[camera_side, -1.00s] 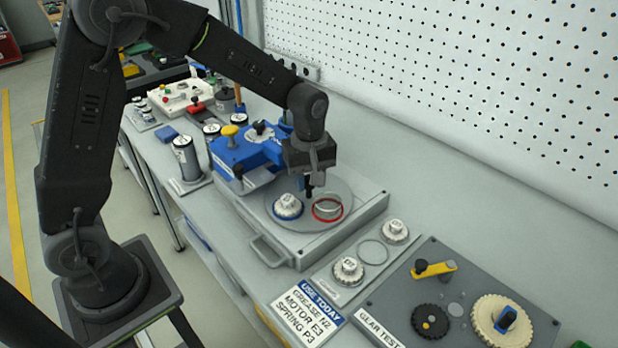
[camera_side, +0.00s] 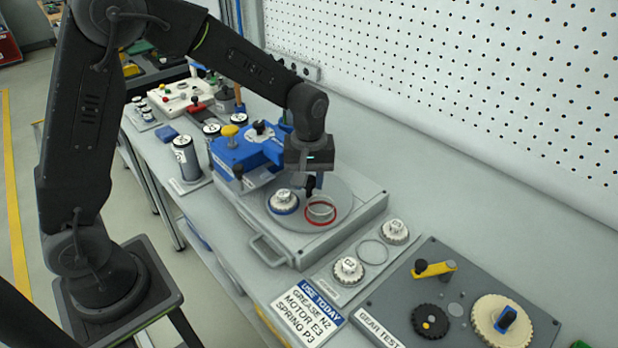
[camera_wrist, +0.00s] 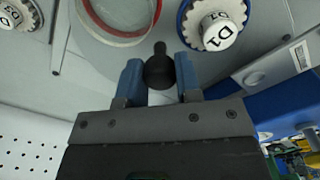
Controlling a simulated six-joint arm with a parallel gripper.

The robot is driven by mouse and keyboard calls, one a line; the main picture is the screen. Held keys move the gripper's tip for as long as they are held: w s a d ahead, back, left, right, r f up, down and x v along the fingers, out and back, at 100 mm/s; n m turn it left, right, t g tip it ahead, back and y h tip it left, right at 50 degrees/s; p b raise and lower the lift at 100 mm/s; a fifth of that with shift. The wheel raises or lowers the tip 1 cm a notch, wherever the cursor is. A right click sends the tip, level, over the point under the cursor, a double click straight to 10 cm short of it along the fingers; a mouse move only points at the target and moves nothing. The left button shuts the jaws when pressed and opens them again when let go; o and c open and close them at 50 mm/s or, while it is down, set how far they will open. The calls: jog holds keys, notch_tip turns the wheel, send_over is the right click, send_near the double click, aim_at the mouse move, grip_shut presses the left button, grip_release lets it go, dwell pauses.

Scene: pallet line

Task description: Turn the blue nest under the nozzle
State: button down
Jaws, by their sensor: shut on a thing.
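The round grey turntable (camera_side: 338,190) carries two nests. The blue nest (camera_side: 285,211), at its left, holds a white ribbed cap marked D1 (camera_wrist: 216,32); the blue rim also shows in the wrist view (camera_wrist: 184,36). The red nest (camera_side: 322,223) lies to its right, with a pale ring inside and no cap. My gripper (camera_side: 311,187) is over the turntable's back part, shut on a black knob (camera_wrist: 159,72) between its blue fingertips. The blue dispenser (camera_side: 235,152) stands behind left of the turntable; I cannot make out its nozzle tip.
The turntable sits on a grey base with a front handle (camera_side: 267,251). In front right, a plate holds white caps (camera_side: 348,270) and (camera_side: 394,231). The gear test board (camera_side: 385,305) is at the right. A dark cylinder (camera_side: 186,160) stands left of the dispenser.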

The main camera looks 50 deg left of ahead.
aim_at(309, 178)
jog(key=shift+m, duration=7.3)
jog(key=c, duration=0.8)
grip_release()
jog(key=shift+r, duration=0.1)
notch_tip(309, 178, up, 14)
jog(key=shift+f, duration=0.15)
